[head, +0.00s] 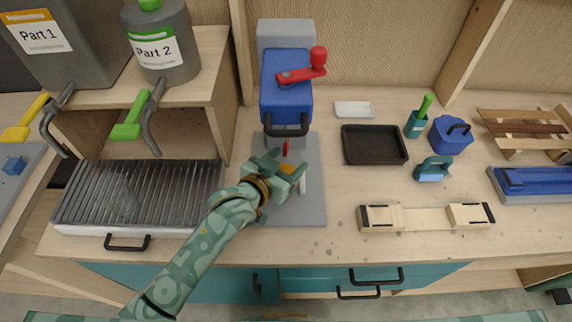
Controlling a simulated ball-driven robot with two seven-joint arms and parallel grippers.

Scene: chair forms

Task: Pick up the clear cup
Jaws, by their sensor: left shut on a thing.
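My left gripper (283,172) is over the grey plate of the blue machine, below its red-tipped part. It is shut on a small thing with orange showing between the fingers. The fingers hide most of it, so I cannot tell whether it is a clear cup. A faint see-through shape (122,204), which looks like a clear cup, is on the ribbed tray at the left, apart from the gripper. My right gripper is not in view.
The blue machine (286,88) with a red lever stands behind the gripper. Dispensers labelled Part 1 (62,40) and Part 2 (160,45) sit on the left shelf. A black tray (374,146) and a wooden form (426,217) lie to the right.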

